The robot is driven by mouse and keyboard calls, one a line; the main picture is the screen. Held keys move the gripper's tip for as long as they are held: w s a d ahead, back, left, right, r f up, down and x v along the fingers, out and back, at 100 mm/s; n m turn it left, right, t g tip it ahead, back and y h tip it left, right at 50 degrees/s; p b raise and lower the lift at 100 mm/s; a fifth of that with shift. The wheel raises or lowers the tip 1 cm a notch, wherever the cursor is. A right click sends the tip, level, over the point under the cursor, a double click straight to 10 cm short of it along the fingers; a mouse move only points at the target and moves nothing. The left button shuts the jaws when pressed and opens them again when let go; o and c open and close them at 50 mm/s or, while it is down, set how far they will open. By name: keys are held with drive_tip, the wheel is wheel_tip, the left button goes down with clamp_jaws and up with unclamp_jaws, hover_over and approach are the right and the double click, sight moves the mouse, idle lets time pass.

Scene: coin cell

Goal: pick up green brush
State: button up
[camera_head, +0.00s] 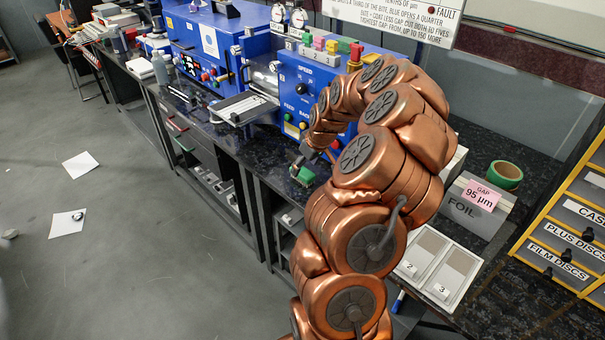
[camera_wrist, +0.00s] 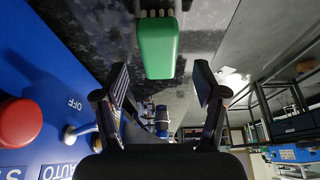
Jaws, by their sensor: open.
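The green brush (camera_wrist: 158,50) is a rounded green block with pale bristles along its top edge in the wrist view. It lies over the dark speckled counter, at upper centre. My gripper (camera_wrist: 162,82) is open, with one finger on each side below the brush. The green block shows just past the fingertips, between their lines; nothing is held, and I cannot tell the exact gap. In the head view the green brush (camera_head: 305,175) is a small green patch at the counter's front edge, close to my gripper (camera_head: 302,160), partly hidden by my copper arm.
A blue machine (camera_head: 300,85) with knobs and buttons stands behind the gripper; its red button (camera_wrist: 18,122) is close at left in the wrist view. A numbered tray (camera_head: 438,268), a grey foil box (camera_head: 465,212) and green tape (camera_head: 506,175) are at right.

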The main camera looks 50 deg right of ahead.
sight(302, 170)
drive_tip(key=shift+p+x, duration=0.45)
drive_tip(key=shift+x, duration=1.35)
drive_tip(key=c, duration=1.2)
drive_tip(key=shift+r+b, duration=0.75)
drive_tip(key=shift+r, duration=1)
drive_tip(key=a+b, duration=0.1)
drive_tip(key=a, duration=0.4)
drive_tip(key=a+r+b, duration=0.1)
drive_tip(key=a, duration=0.4)
drive_tip(key=a+b, duration=0.1)
drive_tip(key=a, duration=0.5)
drive_tip(key=shift+w+r, duration=0.15)
drive_tip(key=shift+r, duration=0.1)
